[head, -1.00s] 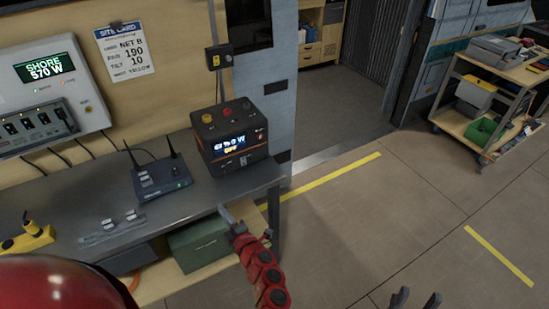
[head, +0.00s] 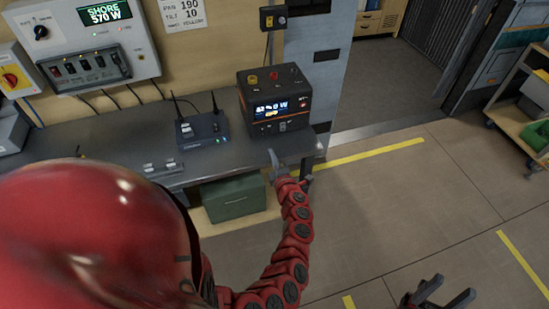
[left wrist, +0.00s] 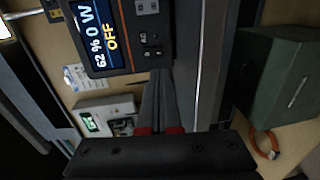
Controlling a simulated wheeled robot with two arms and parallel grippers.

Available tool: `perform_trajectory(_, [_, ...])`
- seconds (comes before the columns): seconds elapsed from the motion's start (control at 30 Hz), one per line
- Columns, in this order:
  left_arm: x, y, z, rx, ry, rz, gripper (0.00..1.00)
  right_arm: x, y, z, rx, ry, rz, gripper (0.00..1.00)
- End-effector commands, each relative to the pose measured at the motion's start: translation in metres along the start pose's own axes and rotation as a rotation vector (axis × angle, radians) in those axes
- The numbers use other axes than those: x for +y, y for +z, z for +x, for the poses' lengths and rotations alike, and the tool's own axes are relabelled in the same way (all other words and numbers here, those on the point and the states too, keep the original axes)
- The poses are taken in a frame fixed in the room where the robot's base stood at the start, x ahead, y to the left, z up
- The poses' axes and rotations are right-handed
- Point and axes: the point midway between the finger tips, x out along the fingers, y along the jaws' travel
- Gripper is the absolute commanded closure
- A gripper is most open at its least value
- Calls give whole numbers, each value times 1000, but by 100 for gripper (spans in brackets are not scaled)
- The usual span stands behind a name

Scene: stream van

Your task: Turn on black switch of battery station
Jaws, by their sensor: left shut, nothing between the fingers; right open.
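The battery station (head: 262,88) is a dark box with orange trim on the right end of the grey bench. Its lit screen (left wrist: 95,25) reads 62 %, 0 W and OFF in the left wrist view. Small black switches (left wrist: 151,38) sit on the front panel beside the screen; in the head view they are tiny (head: 283,126). My left gripper (head: 275,160) is shut and empty, in front of and below that panel. Its fingertips (left wrist: 158,76) appear close to the panel's lower edge; I cannot tell whether they touch. My right gripper (head: 440,292) is open and empty, low over the floor.
A router with antennas (head: 203,130) stands left of the station, with a power strip (head: 163,168) nearby. A green box (head: 235,198) is under the bench. A wall panel (head: 85,50) shows SHORE 570 W. The floor to the right is clear; a cart (head: 530,105) stands far right.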

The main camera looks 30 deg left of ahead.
Motion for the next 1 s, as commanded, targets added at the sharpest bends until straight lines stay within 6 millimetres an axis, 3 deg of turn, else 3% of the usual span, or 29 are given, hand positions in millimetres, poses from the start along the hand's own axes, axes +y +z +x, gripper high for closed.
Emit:
perform_trajectory(0.3, [4,-1,54,1,4,3,100,1,-2,13,0,0,0,50])
perform_trajectory(0.5, [2,0,75,1,2,2,100,1,-3,16,0,0,0,50])
perform_trajectory(1.0, [1,-1,92,1,1,0,100,1,-3,16,0,0,0,50])
